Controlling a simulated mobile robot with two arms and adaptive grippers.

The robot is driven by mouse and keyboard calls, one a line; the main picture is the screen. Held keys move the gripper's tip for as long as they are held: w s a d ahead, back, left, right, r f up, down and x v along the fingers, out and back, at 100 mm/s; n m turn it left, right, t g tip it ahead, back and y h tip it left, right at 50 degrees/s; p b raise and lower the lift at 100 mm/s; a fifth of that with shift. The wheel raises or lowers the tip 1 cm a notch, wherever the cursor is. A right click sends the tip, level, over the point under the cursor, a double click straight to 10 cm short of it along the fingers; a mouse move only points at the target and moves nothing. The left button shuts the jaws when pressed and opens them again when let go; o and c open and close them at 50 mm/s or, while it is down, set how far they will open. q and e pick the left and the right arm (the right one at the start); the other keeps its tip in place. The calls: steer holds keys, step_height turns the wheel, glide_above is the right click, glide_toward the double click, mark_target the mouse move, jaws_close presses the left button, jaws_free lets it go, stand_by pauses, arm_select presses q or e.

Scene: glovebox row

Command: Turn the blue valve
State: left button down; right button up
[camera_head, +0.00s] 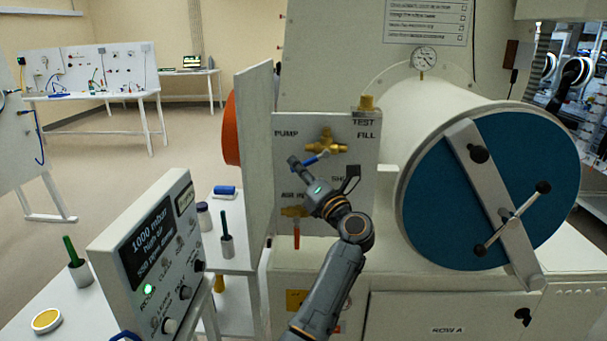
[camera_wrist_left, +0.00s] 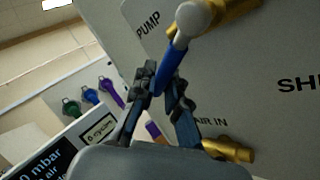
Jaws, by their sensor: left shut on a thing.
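The blue valve is a blue lever on a brass fitting (camera_head: 326,143) on the grey panel between the labels PUMP, FILL and AIR IN. Its blue lever (camera_head: 312,160) points down and to the left from the fitting. My left gripper (camera_head: 303,165) is at the lever's free end. In the left wrist view the blue lever (camera_wrist_left: 169,70) runs down between the two fingers of my left gripper (camera_wrist_left: 160,88), which is shut on it. The lever's lower end is hidden by the fingers. My right gripper is in neither view.
A red-handled valve (camera_head: 296,235) hangs below, by AIR IN. A large cylinder with a blue door (camera_head: 470,150) stands to the right. A control box (camera_head: 150,260) with a screen stands at lower left. A white panel edge (camera_head: 254,150) stands just left of the valves.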

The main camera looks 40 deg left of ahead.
arm_select(q)
steer(key=r+m+t, duration=0.1)
steer(key=m+t+p, duration=0.1)
steer(key=m, duration=0.1)
steer(key=shift+s+a+r+y, duration=0.2)
steer(key=shift+a+r+y, duration=0.15)
steer(key=shift+r+y, duration=0.05)
steer(key=r+m+t, duration=0.1)
steer(key=m+t, duration=0.1)
steer(key=shift+r+m+p, duration=0.1)
steer(key=shift+m+p, duration=0.3)
steer(key=shift+a+r+m+t, duration=0.1)
steer(key=shift+r+m+t, duration=0.25)
steer(key=shift+m+t, duration=0.35)
steer(key=shift+m+p, duration=0.3)
steer(key=c, duration=1.4)
jaws_free()
steer(key=shift+o, duration=0.2)
steer(key=v, duration=1.2)
